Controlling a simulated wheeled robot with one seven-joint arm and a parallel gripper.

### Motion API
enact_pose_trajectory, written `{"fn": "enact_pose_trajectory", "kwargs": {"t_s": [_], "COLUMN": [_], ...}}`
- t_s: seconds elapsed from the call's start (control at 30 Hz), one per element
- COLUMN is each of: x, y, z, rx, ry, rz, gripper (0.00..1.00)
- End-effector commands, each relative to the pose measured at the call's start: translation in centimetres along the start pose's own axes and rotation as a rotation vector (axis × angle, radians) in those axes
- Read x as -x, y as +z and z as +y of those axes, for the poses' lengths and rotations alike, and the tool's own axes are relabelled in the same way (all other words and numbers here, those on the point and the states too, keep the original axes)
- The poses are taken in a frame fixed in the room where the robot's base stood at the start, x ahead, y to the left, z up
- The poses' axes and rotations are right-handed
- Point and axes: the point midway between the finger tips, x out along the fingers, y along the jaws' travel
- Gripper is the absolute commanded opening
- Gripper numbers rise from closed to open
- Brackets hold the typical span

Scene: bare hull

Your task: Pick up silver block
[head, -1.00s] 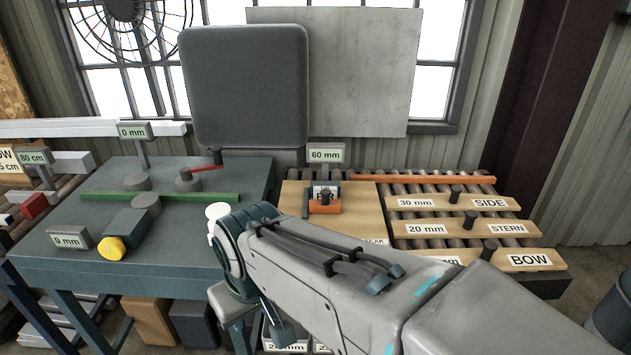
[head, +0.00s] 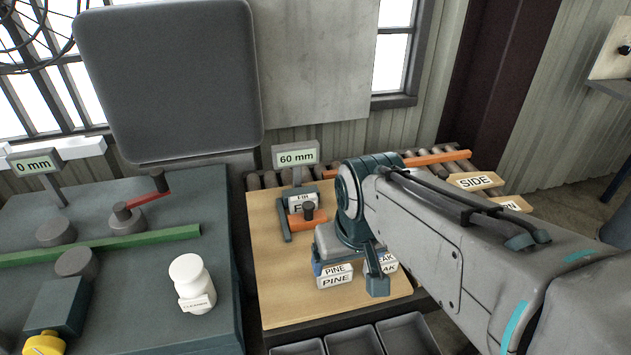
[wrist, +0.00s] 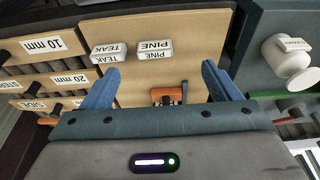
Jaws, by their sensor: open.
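Three pale labelled blocks are on the tan board (head: 275,290); I cannot tell which is the silver one. The PINE block (head: 335,281) lies in front of my gripper (head: 348,268) in the head view, and the TEAK block is mostly hidden behind a finger. The FIR block (head: 303,203) sits at the orange-handled stop. In the wrist view, the PINE block (wrist: 155,49) and TEAK block (wrist: 117,52) lie side by side beyond the open fingers of my gripper (wrist: 160,68). The fingers hold nothing.
A 60 mm sign (head: 296,157) stands behind the FIR block. A white bottle (head: 192,284) stands on the dark bench (head: 150,325) at left. Empty grey bins (head: 355,338) lie in front of the board. The board's left front is clear.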

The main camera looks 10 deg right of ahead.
Motion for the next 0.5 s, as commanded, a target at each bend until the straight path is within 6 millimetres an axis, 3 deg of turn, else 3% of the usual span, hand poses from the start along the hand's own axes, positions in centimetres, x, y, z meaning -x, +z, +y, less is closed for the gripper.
{"fn": "enact_pose_trajectory", "kwargs": {"t_s": [0.27,0.5], "x": [-0.2,-3.0], "y": [-9.8,-18.8], "z": [0.1,0.0], "rx": [0.020,0.028], "ry": [0.041,0.051], "rz": [-0.046,-0.082], "gripper": [0.83,0.83]}}
